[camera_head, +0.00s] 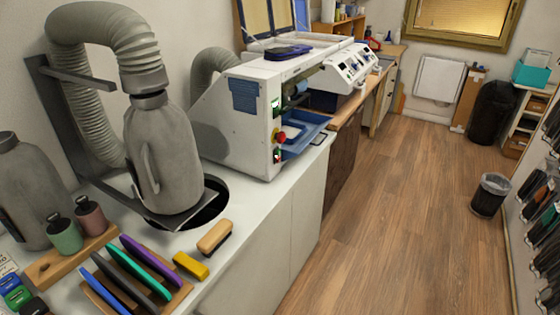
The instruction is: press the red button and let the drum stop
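A red button (281,136) with yellow around it sits on the narrow end face of a white machine (235,125) on the counter. Several small switches or lights, including a green one (276,103), are on the same face. A blue tray (303,132) sticks out at the machine's front, below a dark opening. I cannot make out the drum clearly, nor whether it turns. Neither of my grippers is in view.
A grey hose (100,40) runs to a grey canister (160,155) on the near counter (240,205). A rack of coloured pads (140,270), a yellow block (190,265) and a brush (214,236) lie in front. The wooden floor (390,200) is clear; a bin (490,194) stands right.

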